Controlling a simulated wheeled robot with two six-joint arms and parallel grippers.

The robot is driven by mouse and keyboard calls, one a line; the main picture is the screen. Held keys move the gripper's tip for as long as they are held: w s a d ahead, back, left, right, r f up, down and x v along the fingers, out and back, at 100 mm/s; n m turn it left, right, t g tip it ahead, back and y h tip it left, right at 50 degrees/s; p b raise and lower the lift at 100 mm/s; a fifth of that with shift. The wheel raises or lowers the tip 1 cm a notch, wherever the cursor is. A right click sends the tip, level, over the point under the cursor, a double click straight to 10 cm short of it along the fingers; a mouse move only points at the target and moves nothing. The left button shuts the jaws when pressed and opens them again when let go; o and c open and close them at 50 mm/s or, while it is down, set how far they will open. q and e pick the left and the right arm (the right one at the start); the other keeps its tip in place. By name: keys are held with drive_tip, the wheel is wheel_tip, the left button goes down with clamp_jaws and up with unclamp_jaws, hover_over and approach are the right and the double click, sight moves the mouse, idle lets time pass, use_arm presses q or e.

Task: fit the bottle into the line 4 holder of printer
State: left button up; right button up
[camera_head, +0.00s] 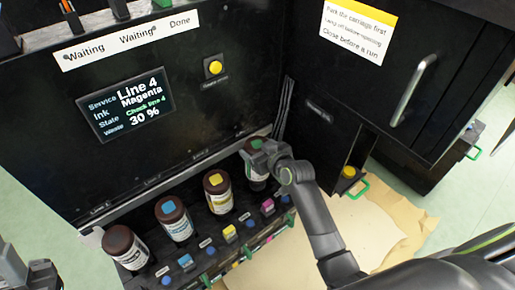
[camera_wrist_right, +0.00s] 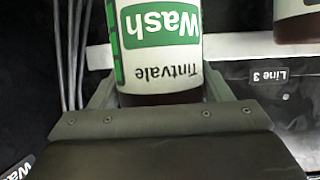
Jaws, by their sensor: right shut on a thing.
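My right gripper (camera_head: 264,156) is shut on a brown bottle (camera_head: 257,180) at the right end of the printer's row. In the right wrist view the bottle (camera_wrist_right: 160,45) has a white label with a green panel reading "Wash" and "Tintvale", upside down. The gripper's fingers (camera_wrist_right: 160,95) lie on both sides of it. The bottle stands at the fourth place; its base and the line 4 holder are hidden, so I cannot tell whether it is seated. The printer's screen (camera_head: 126,103) reads "Line 4", "Magenta", "Check line 4". A grey part at the lower left may be my left gripper (camera_head: 12,268).
Coloured tags, including a pink one (camera_head: 267,206), sit in front. Cables (camera_head: 284,108) hang just right of the held bottle. A cabinet with a handle (camera_head: 413,90) is at right.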

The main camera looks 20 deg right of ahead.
drive_tip(key=shift+r+p, duration=0.1)
drive_tip(key=shift+p, duration=0.45)
idle(0.8)
idle(0.4)
drive_tip(key=shift+f+b, duration=0.7)
drive_tip(key=shift+f, duration=0.4)
drive_tip(key=shift+f+b, duration=0.6)
drive_tip(key=shift+f, duration=0.65)
drive_tip(key=o, duration=1.8)
